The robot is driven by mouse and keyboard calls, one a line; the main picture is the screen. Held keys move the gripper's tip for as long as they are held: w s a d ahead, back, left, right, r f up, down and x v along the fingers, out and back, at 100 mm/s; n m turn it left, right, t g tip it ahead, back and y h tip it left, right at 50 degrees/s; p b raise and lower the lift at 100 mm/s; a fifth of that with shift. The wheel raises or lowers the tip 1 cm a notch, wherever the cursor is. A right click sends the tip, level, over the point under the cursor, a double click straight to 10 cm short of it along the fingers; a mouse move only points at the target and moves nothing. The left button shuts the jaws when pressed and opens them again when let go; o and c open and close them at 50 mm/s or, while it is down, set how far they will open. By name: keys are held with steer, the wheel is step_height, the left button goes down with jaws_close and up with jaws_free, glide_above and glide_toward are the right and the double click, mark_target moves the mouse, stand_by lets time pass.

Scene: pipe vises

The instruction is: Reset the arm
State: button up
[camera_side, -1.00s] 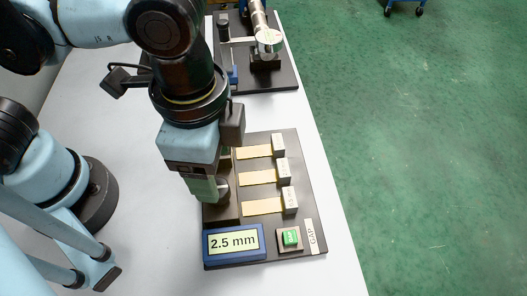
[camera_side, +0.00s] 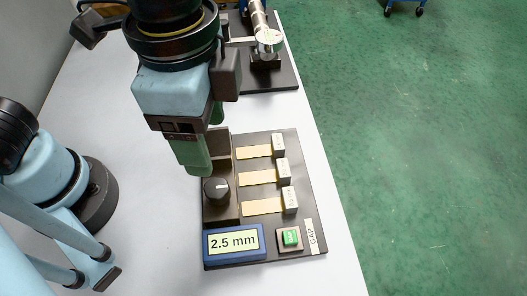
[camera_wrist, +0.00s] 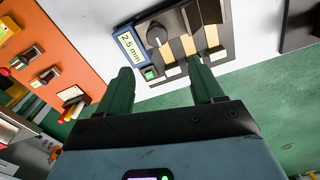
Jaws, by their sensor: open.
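My gripper (camera_side: 204,140) hangs above the left part of the dark gap panel (camera_side: 313,196), its green fingers pointing down. In the wrist view my gripper (camera_wrist: 162,82) shows two green fingers spread apart with nothing between them. The black knob (camera_side: 216,190) stands uncovered on the panel, just below the fingers in the side view and apart from them. The knob also shows in the wrist view (camera_wrist: 156,35). The blue-framed display (camera_side: 234,242) reads 2.5 mm. A green button (camera_side: 291,237) sits to its right.
Several yellow strips with grey blocks (camera_side: 289,199) lie across the panel. A second dark board with a pipe vise (camera_side: 268,42) stands behind it. An orange panel (camera_wrist: 68,40) shows in the wrist view.

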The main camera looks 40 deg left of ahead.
steer(key=w+a+f+n+t, duration=0.2)
steer(key=w+a+n, duration=0.3)
steer(key=a, duration=0.6)
steer(key=w+a+f+n+t, duration=0.3)
steer(key=w+a+n+t, duration=0.2)
steer(key=a, duration=0.7)
steer(key=shift+w+a+f+n, duration=0.2)
steer(key=shift+w+f+n, duration=0.15)
steer(key=shift+w+n, duration=0.7)
